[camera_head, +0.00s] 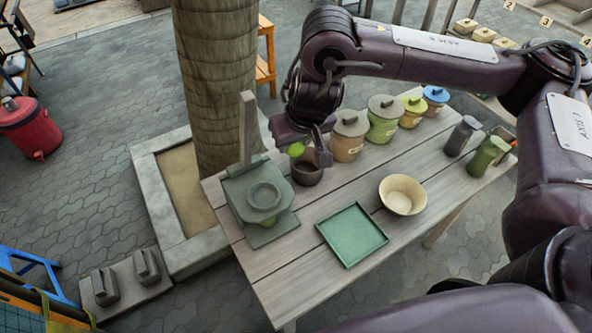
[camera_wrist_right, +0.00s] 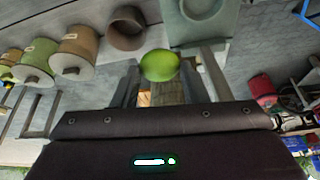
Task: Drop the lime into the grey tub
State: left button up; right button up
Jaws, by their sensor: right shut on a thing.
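The bright green lime (camera_head: 296,150) is between the fingers of my right gripper (camera_head: 303,149). It also shows between the two fingers in the right wrist view (camera_wrist_right: 160,65). My right gripper is shut on it and holds it up above the table. The small, dark grey-brown tub (camera_head: 308,176) stands on the table just below and right of the lime in the head view, partly hidden by a finger. In the right wrist view the tub (camera_wrist_right: 127,30) is beyond the lime and to its left. The lime is outside the tub. My left gripper is not in view.
A grey-green press-like stand (camera_head: 240,200) is left of the tub. Several lidded jars (camera_head: 349,135) line the far edge, close to my right gripper. A green tray (camera_head: 352,235) and a cream bowl (camera_head: 402,196) are nearer. A tree trunk (camera_head: 217,80) rises behind the table.

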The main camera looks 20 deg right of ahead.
jog(key=w+d+f+b, duration=0.2)
jog(key=w+d+f, duration=0.15)
jog(key=w, duration=0.55)
jog(key=w+d+f+b, duration=0.1)
jog(key=d+f+b, duration=0.2)
jog(key=f, duration=0.3)
jog(key=w+d+f+m+b, duration=0.1)
jog(key=d+f+b, duration=0.3)
jog(key=f+b, duration=0.1)
jog(key=shift+w+d+f+h, duration=0.3)
jog(key=shift+w+f, duration=0.05)
jog(key=shift+f, duration=0.35)
jog(key=o, duration=1.1)
jog(key=shift+o, duration=0.2)
